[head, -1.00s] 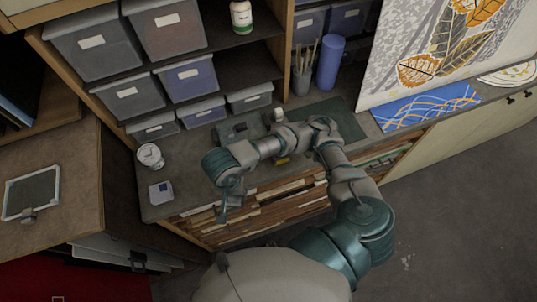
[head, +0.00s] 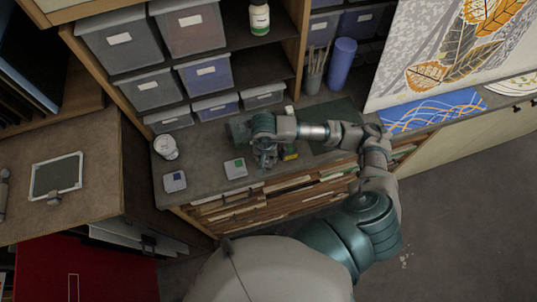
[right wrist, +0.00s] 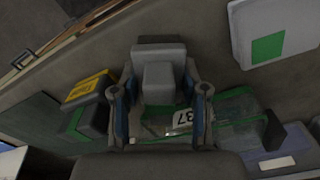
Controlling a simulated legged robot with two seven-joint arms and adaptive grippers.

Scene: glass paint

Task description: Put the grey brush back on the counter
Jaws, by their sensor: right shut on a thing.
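The grey brush (right wrist: 158,58) shows in the right wrist view as a blocky grey piece between the two fingers. My right gripper (right wrist: 160,108) is shut on it. In the head view, my right gripper (head: 266,158) points down over the grey counter (head: 205,155), close to its front edge; the brush is too small to make out there. I cannot tell whether the brush touches the counter. My left gripper is not in view.
A white box with a green label (head: 236,168) and one with a blue label (head: 175,181) lie left of the gripper. A yellow-topped item (right wrist: 90,88) is close beside it. A green mat (head: 335,118) lies behind right. Shelf bins (head: 205,72) stand above the counter.

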